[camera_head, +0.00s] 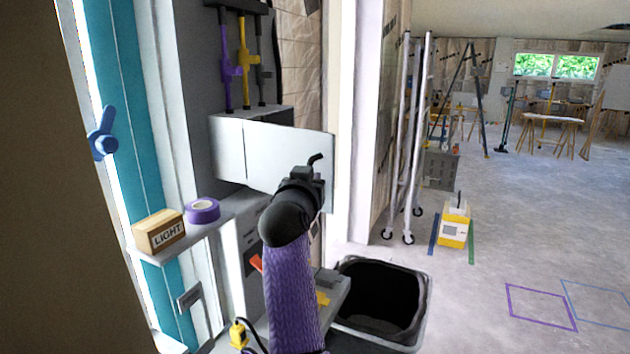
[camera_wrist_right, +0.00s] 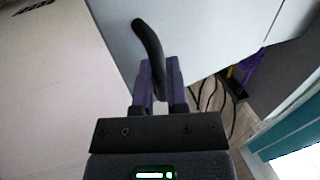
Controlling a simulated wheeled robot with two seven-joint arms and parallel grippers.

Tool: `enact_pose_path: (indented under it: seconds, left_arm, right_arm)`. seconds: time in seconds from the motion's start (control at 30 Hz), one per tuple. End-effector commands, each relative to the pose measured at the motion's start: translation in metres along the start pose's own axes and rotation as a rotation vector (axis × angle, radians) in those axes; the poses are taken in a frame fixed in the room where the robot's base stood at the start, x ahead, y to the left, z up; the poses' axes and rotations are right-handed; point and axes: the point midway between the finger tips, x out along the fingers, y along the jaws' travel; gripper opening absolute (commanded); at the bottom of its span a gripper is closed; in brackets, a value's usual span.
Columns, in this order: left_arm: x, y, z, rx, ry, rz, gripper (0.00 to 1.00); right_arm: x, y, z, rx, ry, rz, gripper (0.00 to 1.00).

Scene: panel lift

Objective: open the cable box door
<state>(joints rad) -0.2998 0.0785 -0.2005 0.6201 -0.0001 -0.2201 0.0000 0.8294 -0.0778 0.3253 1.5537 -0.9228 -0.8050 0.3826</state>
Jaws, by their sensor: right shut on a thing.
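The cable box (camera_head: 230,146) is a pale grey box on the wall below several coloured pipes. Its flat pale door (camera_head: 275,150) stands out at an angle, its right edge reaching past the box. The box's inside is hidden in the head view. The door also fills the top of the right wrist view (camera_wrist_right: 205,35). A black curved handle (camera_wrist_right: 149,45) sticks out from the door. My right gripper (camera_wrist_right: 158,80) is shut on this handle, which passes between its purple fingers. In the head view my right gripper (camera_head: 308,174) is at the door's right part. My left gripper is not in view.
A shelf at the left holds a cardboard box marked LIGHT (camera_head: 159,232) and a purple tape roll (camera_head: 202,211). A black bin (camera_head: 424,310) stands below right of my arm. A white wheeled frame (camera_head: 393,150) stands beyond the doorway. The floor at the right is largely clear.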

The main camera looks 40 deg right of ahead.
Motion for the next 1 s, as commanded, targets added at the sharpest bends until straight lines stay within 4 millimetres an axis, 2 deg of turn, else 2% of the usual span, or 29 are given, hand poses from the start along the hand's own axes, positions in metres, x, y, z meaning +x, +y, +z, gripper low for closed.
enact_pose_path:
  seconds: [0.53, 0.57, 0.7, 1.0]
  left_arm:
    - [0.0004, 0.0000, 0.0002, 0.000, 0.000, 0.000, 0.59]
    - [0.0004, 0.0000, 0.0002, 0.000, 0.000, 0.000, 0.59]
    - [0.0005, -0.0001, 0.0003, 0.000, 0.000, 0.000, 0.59]
    - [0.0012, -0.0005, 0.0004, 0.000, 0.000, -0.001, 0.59]
  right_arm:
    - [-0.0024, -0.0034, -0.0025, 0.001, 0.006, -0.004, 0.00]
    - [-0.0024, -0.0033, -0.0025, 0.001, 0.007, -0.004, 0.19]
    - [-0.0023, -0.0030, -0.0019, 0.001, 0.005, -0.003, 0.49]
    - [-0.0038, -0.0027, -0.0008, 0.001, 0.003, -0.002, 0.50]
